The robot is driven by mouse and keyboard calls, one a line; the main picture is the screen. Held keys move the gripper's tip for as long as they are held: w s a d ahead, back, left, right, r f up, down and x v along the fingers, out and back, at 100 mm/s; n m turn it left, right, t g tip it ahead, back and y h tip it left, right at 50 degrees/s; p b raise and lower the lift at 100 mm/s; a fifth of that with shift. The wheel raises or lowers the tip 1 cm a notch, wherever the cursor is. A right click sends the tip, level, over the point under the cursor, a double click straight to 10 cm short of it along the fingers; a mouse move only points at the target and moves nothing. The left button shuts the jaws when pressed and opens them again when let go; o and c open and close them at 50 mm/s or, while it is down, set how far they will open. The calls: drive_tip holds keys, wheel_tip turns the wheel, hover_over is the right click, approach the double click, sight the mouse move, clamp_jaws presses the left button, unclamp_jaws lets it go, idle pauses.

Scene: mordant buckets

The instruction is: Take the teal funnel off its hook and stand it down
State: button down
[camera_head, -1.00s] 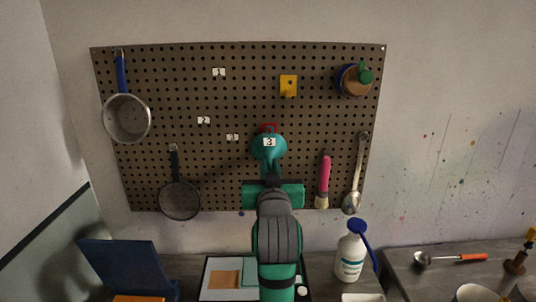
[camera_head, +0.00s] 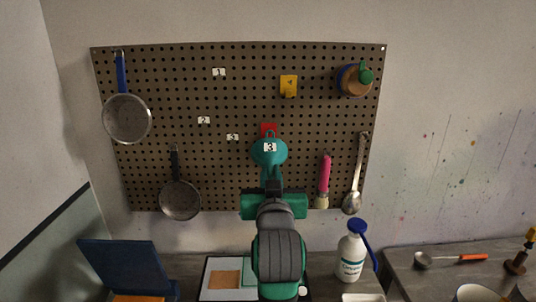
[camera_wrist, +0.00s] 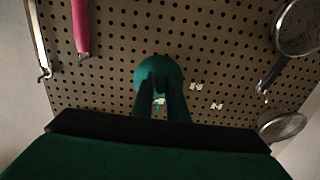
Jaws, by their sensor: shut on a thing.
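A red hook plate (camera_head: 269,129) shows on the board just above the funnel's rim. My gripper (camera_head: 271,183) is shut on the funnel from below. In the wrist view the funnel (camera_wrist: 158,70) shows dark teal beyond my gripper's fingers (camera_wrist: 160,95). Whether the funnel's ring is clear of the hook cannot be told.
Below are a blue lid (camera_head: 125,268), a tray (camera_head: 208,285) and a white bottle (camera_head: 352,255).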

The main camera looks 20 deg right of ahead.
drive_tip(key=shift+v, duration=2)
